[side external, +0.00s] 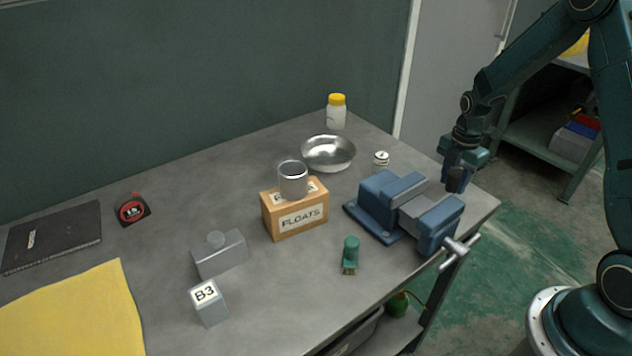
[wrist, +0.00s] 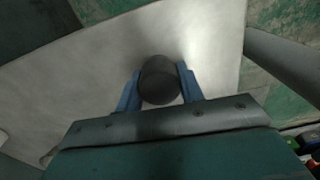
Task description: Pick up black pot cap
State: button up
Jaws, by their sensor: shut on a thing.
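The black pot cap (wrist: 158,80) is a dark round piece between the two blue fingers of my gripper (wrist: 160,88) in the wrist view. The fingers are shut on its sides. In the side external view my gripper (side external: 456,182) hangs above the right end of the grey workbench, behind and to the right of the vise. The cap shows there only as a small dark shape at the fingertips. It appears held above the bench top.
A blue bench vise (side external: 385,205) stands left of my gripper. A small white round item (side external: 381,158), a metal bowl (side external: 329,153) and a yellow-capped bottle (side external: 336,112) are farther back. The bench's right edge is close.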

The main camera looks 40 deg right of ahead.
aim_at(455, 173)
notch_tip(455, 173, up, 20)
dwell(0.6)
jog(key=shift+w+a+f, duration=0.1)
dwell(0.5)
